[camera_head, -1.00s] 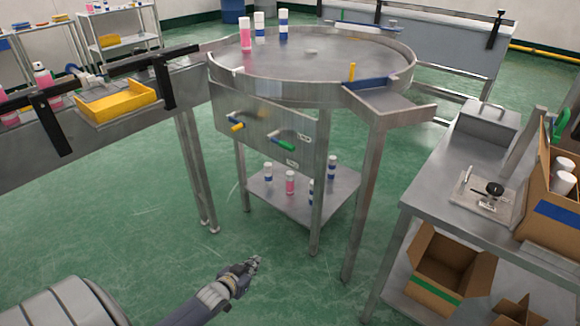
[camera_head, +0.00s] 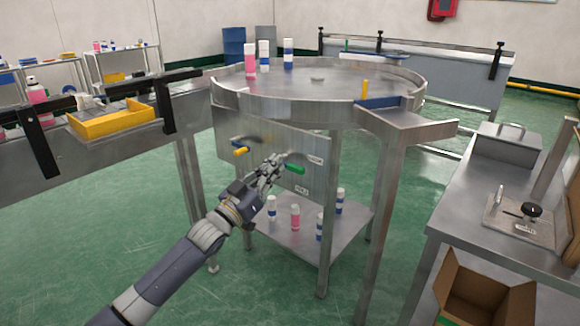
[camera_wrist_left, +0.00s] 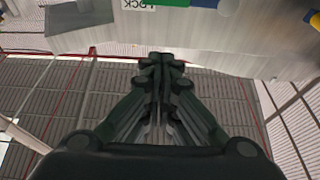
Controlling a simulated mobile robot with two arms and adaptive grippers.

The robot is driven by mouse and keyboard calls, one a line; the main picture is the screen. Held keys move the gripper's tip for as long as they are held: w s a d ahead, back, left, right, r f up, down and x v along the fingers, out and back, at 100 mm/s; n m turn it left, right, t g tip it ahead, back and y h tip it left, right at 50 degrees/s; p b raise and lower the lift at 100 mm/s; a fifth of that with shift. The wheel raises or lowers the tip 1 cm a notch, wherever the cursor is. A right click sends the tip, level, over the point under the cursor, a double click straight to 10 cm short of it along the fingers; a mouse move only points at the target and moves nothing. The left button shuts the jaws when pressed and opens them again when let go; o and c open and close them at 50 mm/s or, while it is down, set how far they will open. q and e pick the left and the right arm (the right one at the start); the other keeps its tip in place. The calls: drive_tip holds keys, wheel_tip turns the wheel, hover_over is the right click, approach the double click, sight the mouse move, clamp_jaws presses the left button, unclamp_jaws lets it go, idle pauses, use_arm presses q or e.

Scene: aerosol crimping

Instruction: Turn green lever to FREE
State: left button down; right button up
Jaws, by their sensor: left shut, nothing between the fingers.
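The green lever (camera_head: 296,169) is on the metal panel (camera_head: 228,126) under the round table, its handle pointing right and slightly down. One small white label (camera_head: 316,158) is beside its tip and another (camera_head: 301,190) is below; neither is readable in the head view. My left gripper (camera_head: 272,166) is shut and empty, just left of the green handle and in front of the panel; contact cannot be told. In the left wrist view the shut fingers (camera_wrist_left: 163,60) point toward the panel, where an upside-down LOCK label (camera_wrist_left: 140,3) and part of the green lever (camera_wrist_left: 176,3) show at the top edge.
A yellow-tipped lever (camera_head: 240,151) is on the same panel, left of my gripper. Pink and white cans stand on the lower shelf (camera_head: 275,228) and on the round table (camera_head: 320,101). A workbench (camera_head: 470,225) is at the right.

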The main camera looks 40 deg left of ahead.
use_arm(q)
wheel_tip(320, 180, up, 2)
hover_over(290, 164)
drive_tip(key=s+d, duration=0.2)
drive_tip(key=s, duration=0.1)
drive_tip(key=shift+f+b, duration=0.8)
drive_tip(key=shift+f, duration=1.15)
use_arm(e)
drive_tip(key=shift+w+v, duration=0.15)
drive_tip(key=shift+v, duration=1.3)
drive_tip(key=shift+w+v, duration=0.1)
drive_tip(key=shift+v, duration=1.4)
drive_tip(key=shift+d+r, duration=0.1)
